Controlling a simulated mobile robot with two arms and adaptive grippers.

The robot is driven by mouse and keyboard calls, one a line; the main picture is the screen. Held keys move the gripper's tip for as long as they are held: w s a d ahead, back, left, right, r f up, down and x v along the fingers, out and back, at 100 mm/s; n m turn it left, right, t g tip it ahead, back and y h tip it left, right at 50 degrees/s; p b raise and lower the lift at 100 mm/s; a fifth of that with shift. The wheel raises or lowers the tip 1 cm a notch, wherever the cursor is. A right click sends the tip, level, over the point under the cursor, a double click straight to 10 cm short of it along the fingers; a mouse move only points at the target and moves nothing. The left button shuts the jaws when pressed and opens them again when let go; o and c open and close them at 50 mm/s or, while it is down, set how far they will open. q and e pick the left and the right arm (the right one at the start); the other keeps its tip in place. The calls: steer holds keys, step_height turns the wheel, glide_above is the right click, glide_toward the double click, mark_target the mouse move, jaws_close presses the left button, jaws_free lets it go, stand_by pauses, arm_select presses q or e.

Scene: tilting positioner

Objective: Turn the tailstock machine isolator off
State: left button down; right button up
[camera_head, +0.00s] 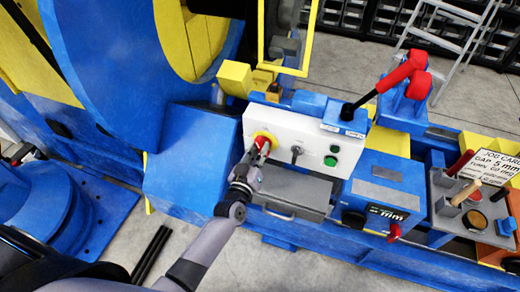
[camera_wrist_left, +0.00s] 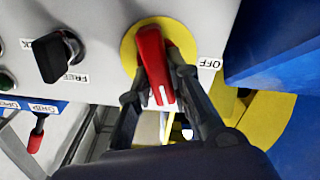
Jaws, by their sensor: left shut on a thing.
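The isolator has a red handle (camera_wrist_left: 152,60) on a round yellow plate (camera_wrist_left: 128,50), on the pale front panel (camera_head: 318,134) of the machine. In the wrist view the handle stands close to upright, slightly tilted, with a white mark at its lower end. An OFF label (camera_wrist_left: 209,63) sits to the right of the plate. My left gripper (camera_wrist_left: 160,84) has one finger on each side of the handle and is shut on it. In the head view my left gripper (camera_head: 256,158) covers part of the red handle (camera_head: 263,143). My right gripper is not in view.
A black selector knob (camera_wrist_left: 58,56) with a FREE label is beside the isolator. Green (camera_head: 331,161) and dark buttons are farther right on the panel. A grey drawer-like box (camera_head: 290,188) juts out below. A red-gripped lever (camera_head: 402,70) stands above the panel's right end.

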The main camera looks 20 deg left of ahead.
arm_select(q)
steer(key=n, duration=0.3)
steer(key=n+b, duration=0.1)
steer(key=n, duration=0.2)
steer(key=shift+a+f, duration=0.2)
steer(key=n+b, duration=0.1)
steer(key=n, duration=0.4)
steer(key=shift+a+f+n, duration=0.1)
steer(key=shift+f+n, duration=0.05)
steer(key=shift+n, duration=0.15)
steer(key=shift+n+b, duration=0.55)
steer(key=shift+n, duration=0.45)
steer(key=c, duration=1.5)
jaws_free()
steer(key=s, duration=1.2)
steer(key=shift+a, duration=0.2)
